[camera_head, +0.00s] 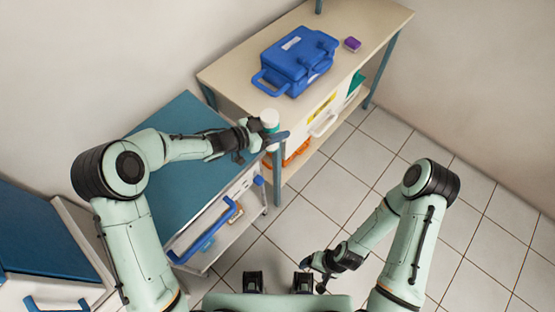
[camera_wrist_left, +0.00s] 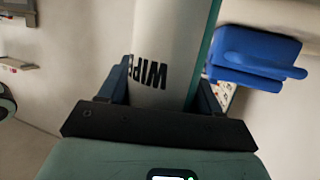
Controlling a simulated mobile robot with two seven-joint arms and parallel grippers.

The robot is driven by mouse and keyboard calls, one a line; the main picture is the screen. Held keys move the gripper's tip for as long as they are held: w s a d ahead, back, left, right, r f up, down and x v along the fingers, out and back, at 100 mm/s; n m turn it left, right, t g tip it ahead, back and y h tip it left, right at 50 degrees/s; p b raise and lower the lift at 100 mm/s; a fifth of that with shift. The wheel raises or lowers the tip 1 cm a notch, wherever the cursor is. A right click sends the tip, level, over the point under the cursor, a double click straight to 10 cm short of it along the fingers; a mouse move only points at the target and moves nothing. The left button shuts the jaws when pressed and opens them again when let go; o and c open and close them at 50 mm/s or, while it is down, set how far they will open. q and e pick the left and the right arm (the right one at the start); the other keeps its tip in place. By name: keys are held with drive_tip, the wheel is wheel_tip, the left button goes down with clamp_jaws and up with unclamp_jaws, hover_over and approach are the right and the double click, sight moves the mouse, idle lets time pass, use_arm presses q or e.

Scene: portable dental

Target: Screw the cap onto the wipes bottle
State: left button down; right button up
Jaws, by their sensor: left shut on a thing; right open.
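The wipes bottle (camera_head: 270,118) is a white cylinder with a green part, over the right edge of the blue-topped cart in the head view. My left gripper (camera_head: 268,138) is shut around its body. The left wrist view shows the bottle (camera_wrist_left: 172,45) close up, with black "WIPE" lettering and a teal strip, between the fingers. Its top is too small in the head view to tell whether a cap is on it, and I cannot make out a separate cap. My right gripper (camera_head: 320,272) is open and empty, low over the tiled floor, far from the bottle.
The cart's blue top (camera_head: 180,135) is largely clear beside my left arm. A beige table (camera_head: 235,75) behind carries a blue case (camera_head: 297,62) and a small purple box (camera_head: 352,44). Its lower shelf holds several things. The tiled floor (camera_head: 400,130) at right is free.

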use_arm(q)
drive_tip(key=s+a+n+t+y, duration=0.2)
drive_tip(key=a+n+y, duration=0.3)
drive_tip(key=a, duration=0.3)
drive_tip(key=s+a+f+n+t+y, duration=0.1)
drive_tip(key=s+a+n+t+y, duration=0.1)
drive_tip(key=a+n+t+y, duration=0.2)
drive_tip(key=a+n+y, duration=0.2)
drive_tip(key=a+y, duration=0.1)
drive_tip(key=shift+a+f+t, duration=0.25)
drive_tip(key=shift+a+t, duration=0.05)
drive_tip(key=shift+a, duration=0.05)
